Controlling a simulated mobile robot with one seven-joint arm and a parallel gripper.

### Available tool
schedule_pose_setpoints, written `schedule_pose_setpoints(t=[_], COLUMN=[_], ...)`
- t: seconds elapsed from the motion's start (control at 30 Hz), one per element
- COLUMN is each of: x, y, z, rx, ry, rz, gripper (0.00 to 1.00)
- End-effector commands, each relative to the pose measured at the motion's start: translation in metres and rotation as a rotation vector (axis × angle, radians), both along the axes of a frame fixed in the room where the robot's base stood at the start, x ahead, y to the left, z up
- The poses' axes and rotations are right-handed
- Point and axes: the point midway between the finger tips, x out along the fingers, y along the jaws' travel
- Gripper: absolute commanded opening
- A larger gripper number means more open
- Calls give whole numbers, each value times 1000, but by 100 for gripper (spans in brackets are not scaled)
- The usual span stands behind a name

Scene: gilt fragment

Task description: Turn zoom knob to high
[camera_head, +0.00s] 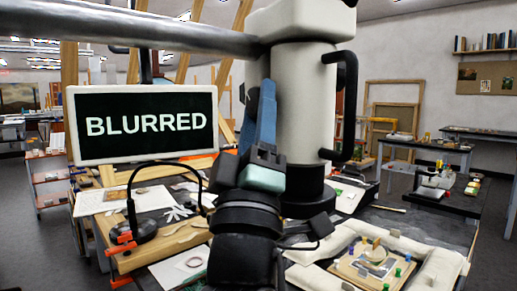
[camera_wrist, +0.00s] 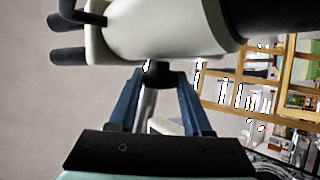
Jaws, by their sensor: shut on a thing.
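A large white microscope (camera_head: 303,110) with black side handles and a black lower end hangs from a metal boom over the workbench. Its pale body also shows in the wrist view (camera_wrist: 165,30). My gripper (camera_head: 266,90) reaches up to the left side of the microscope. In the wrist view, its blue fingers (camera_wrist: 158,75) are closed on the sides of a small black knob (camera_wrist: 157,73) under the body. The knob is hidden behind the fingers in the head view. A monitor (camera_head: 145,125) left of the microscope reads "BLURRED".
A padded white frame (camera_head: 435,262) surrounds a small board with coloured pieces at the lower right. A black-cabled tool (camera_head: 143,228) stands at the left bench edge. The metal boom (camera_head: 130,38) crosses above. Papers and a wooden rail lie on the bench.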

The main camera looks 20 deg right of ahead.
Motion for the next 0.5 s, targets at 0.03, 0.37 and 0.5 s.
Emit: schedule_pose_setpoints(t=[0.03,0.37,0.5], x=[1,2,2], y=[1,0,0], z=[-7,-3,-2], rx=[3,7,7], ry=[-12,-58,-63], rz=[2,0,-1], gripper=[0,0,0])
